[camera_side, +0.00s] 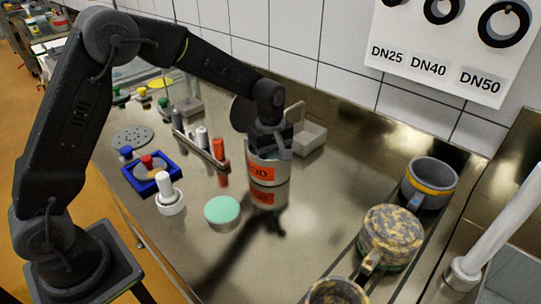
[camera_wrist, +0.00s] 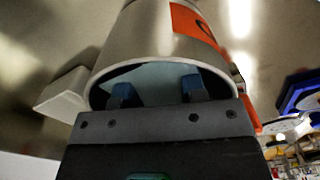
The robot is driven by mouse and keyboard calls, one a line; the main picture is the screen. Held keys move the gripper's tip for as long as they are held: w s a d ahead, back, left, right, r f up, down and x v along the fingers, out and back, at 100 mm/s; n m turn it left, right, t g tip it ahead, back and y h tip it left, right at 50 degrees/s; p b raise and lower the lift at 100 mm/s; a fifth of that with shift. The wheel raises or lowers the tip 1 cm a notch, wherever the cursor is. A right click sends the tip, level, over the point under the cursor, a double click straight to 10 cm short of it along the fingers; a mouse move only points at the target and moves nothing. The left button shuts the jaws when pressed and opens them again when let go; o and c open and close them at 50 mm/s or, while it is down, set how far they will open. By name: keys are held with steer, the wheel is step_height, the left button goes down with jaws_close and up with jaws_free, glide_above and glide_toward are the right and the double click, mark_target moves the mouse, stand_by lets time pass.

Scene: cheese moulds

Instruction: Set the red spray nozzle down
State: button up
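My gripper (camera_side: 270,150) is pointed down at the top of a grey-white container (camera_side: 268,172) with an orange label. In the wrist view the two blue-tipped fingers (camera_wrist: 157,92) reach into the container's open mouth (camera_wrist: 150,40), apart, with nothing visible between them. I cannot identify a red spray nozzle for certain. A small red-topped piece (camera_side: 147,161) sits inside a blue square frame (camera_side: 170,185) on the left. An orange-red cylinder (camera_side: 218,148) stands in a narrow rack to the left of the container. The container's inside is mostly hidden.
A green-topped disc (camera_side: 222,210) and a white knobbed piece (camera_side: 169,195) stand in front. A white box (camera_side: 309,137) is close behind the container. Mottled pots (camera_side: 389,235) and a blue-grey mug (camera_side: 428,184) are on the right. The steel counter's front middle is clear.

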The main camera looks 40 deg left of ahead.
mark_target(271, 155)
steer(key=shift+o, duration=1.4)
steer(key=s+r+m+t, duration=0.1)
steer(key=s+r+m, duration=0.3)
steer(key=r, duration=1.3)
steer(key=s+a+m+t, duration=0.2)
steer(key=s+m, duration=0.8)
steer(key=s, duration=1.2)
steer(key=t, duration=0.2)
steer(key=shift+s+f+t, duration=0.2)
steer(key=shift+s+t, duration=0.1)
